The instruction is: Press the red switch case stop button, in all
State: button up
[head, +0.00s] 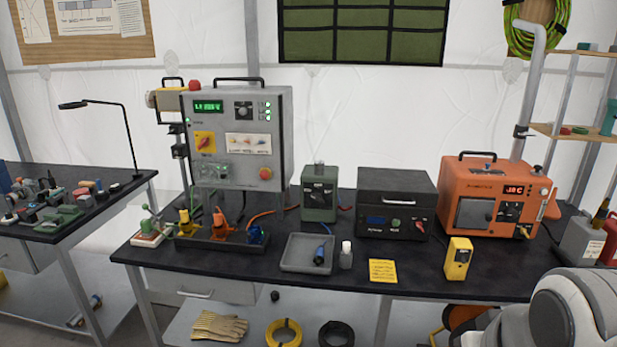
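A grey switch case (222,150) stands upright on the black workbench, left of the middle. A round red button (265,173) sits low at the right of its front face. A second red knob (195,86) stands at the case's top left corner. The front also has a lit green display (208,106), a black dial (243,110), green lamps and a red rotary switch on a yellow plate (205,142). I cannot tell from here whether either red button is pressed in. My gripper is not in view; a white part of my arm shows at the bottom right, far from the case.
On the workbench (330,272), a dark tray (222,243) with coloured plugs stands before the case. A grey tray (290,255), green box (319,193), black unit (394,203), orange unit (490,195) and yellow meter (458,258) stand to the right. A side table is at left.

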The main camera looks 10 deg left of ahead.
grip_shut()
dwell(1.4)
